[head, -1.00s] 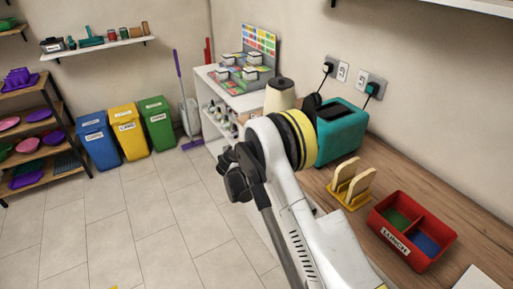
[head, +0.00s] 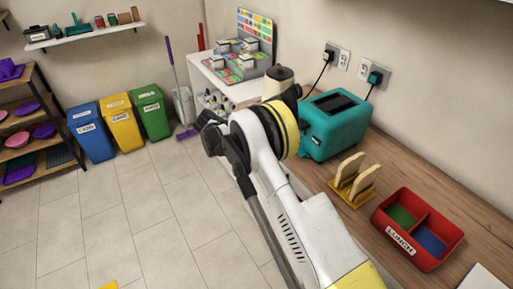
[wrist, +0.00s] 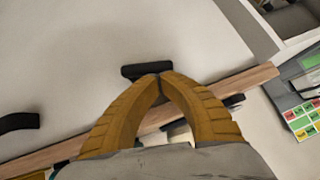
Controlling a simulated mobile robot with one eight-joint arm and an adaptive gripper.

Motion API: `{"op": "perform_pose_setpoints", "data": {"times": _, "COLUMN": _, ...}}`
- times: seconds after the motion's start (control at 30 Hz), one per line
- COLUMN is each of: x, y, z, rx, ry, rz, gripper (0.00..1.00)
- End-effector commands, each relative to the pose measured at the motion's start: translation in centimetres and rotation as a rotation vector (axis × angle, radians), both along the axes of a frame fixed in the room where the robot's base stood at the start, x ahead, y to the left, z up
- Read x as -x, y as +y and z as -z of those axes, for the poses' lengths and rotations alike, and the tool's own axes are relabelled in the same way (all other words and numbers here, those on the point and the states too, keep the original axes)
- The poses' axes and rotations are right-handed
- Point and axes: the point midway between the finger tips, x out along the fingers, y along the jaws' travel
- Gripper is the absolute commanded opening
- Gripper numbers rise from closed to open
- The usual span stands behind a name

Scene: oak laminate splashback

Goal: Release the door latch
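My gripper (wrist: 161,79) shows in the wrist view as two ribbed yellow-brown fingers with their tips together. A short dark bar handle (wrist: 146,70) lies at the fingertips, on or in front of a pale flat panel (wrist: 90,55). I cannot tell whether the tips touch it, and nothing is clearly gripped between them. A second dark handle (wrist: 18,122) shows at the left edge. I cannot make out a separate latch. In the head view my arm blocks the area in front of the counter, and the fingers are not visible there.
A white shelf unit (head: 215,75), bins (head: 123,122) and a mop (head: 173,75) stand beyond.

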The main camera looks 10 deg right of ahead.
Motion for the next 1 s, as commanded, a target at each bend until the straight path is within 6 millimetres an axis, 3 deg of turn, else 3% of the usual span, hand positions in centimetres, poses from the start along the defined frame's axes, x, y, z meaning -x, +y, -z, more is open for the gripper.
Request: {"op": "perform_pose_setpoints", "data": {"times": 1.0, "x": -0.2, "y": 0.1, "z": -1.5, "rx": -0.001, "ry": -0.004, "rz": 0.000, "gripper": 0.00}}
